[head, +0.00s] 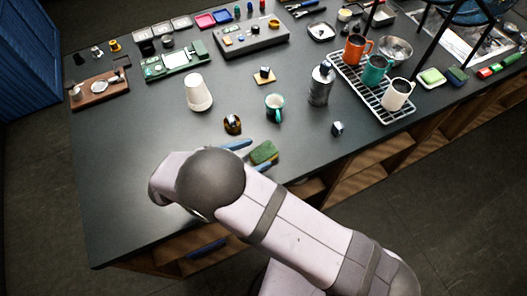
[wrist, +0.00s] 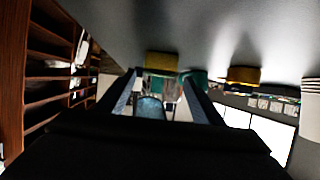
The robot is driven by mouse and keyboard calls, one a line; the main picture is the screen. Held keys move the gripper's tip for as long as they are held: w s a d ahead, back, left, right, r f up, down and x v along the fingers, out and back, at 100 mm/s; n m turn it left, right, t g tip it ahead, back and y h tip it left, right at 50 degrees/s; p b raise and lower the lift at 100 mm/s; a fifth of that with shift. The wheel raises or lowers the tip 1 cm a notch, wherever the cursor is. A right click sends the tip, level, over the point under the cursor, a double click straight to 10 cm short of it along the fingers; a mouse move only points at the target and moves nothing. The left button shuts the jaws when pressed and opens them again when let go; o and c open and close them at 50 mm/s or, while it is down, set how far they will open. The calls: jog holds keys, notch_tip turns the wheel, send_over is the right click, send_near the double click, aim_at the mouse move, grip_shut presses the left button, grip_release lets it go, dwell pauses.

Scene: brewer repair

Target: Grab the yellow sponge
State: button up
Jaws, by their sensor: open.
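A sponge (head: 264,152) with a green top lies on the dark table near its front edge, just right of my gripper in the head view. In the wrist view a yellow block (wrist: 161,61), seemingly this sponge's lower layer, sits past the fingertips and between them. My gripper (head: 244,156) is low over the table, with blue fingers partly hidden by my wrist. In the wrist view my gripper (wrist: 160,84) is open, and I see no sponge held in it. Whether a finger touches the sponge cannot be told.
A small cube (head: 337,128) and a metal bottle (head: 320,86) are to the right. The table's left front (head: 115,190) is clear.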

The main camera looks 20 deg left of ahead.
aim_at(262, 153)
jog(key=p+x, duration=0.2)
jog(key=x, duration=0.1)
jog(key=shift+d+r, duration=0.1)
jog(key=shift+d, duration=0.05)
jog(key=shift+w+d+f, duration=0.35)
jog(key=shift+w+f, duration=0.05)
jog(key=shift+w, duration=0.1)
jog(key=c, duration=1.1)
